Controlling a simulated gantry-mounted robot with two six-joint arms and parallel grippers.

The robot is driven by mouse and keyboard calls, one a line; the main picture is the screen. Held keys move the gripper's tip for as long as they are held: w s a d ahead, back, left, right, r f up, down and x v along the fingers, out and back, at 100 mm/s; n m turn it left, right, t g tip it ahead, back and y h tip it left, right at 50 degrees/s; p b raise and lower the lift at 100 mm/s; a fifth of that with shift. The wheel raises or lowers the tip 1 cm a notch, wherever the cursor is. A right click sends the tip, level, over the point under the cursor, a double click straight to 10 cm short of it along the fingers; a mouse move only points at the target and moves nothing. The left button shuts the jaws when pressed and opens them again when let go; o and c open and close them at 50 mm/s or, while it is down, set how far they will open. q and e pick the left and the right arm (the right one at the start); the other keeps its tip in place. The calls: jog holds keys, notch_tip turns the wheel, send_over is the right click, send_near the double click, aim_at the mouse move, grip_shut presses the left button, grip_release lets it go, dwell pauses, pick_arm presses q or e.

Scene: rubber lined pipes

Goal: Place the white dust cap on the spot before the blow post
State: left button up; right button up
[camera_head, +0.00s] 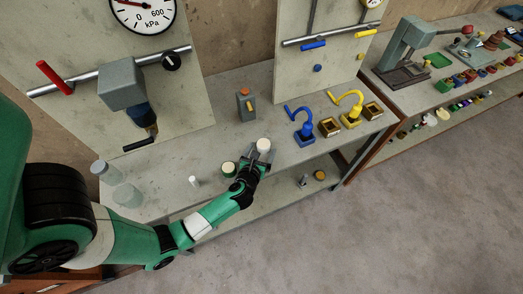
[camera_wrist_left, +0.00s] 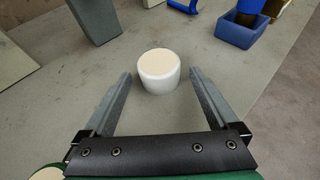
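The white dust cap (camera_head: 263,145), a short round cylinder with a cream top, stands upright on the grey bench near its front edge. In the left wrist view, the cap (camera_wrist_left: 159,72) lies between and slightly beyond my two fingertips, with a gap on both sides. My left gripper (camera_head: 257,160) is open and empty, low over the bench on the near side of the cap. A grey post with an orange top (camera_head: 246,104) stands further back; I cannot tell whether it is the blow post. No marked spot is clearly visible. My right gripper is not in view.
A small white cylinder (camera_head: 194,181) and clear jars (camera_head: 127,195) stand further left. Blue (camera_head: 305,128) and yellow (camera_head: 350,112) hooked posts stand to the right. Bench between cap and orange-topped post is clear.

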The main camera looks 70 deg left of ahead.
pick_arm(q)
jog(key=shift+s+d+r, duration=0.15)
jog(key=shift+d+r, duration=0.05)
jog(key=shift+r, duration=0.1)
jog(key=p+v, duration=0.3)
jog(key=v, duration=0.7)
jog(key=shift+s+d+r, duration=0.1)
jog(key=shift+s+d, duration=0.05)
jog(key=shift+d, duration=0.05)
jog(key=shift+s+d+r, duration=0.15)
jog(key=shift+s+d, duration=0.15)
jog(key=shift+s, duration=0.05)
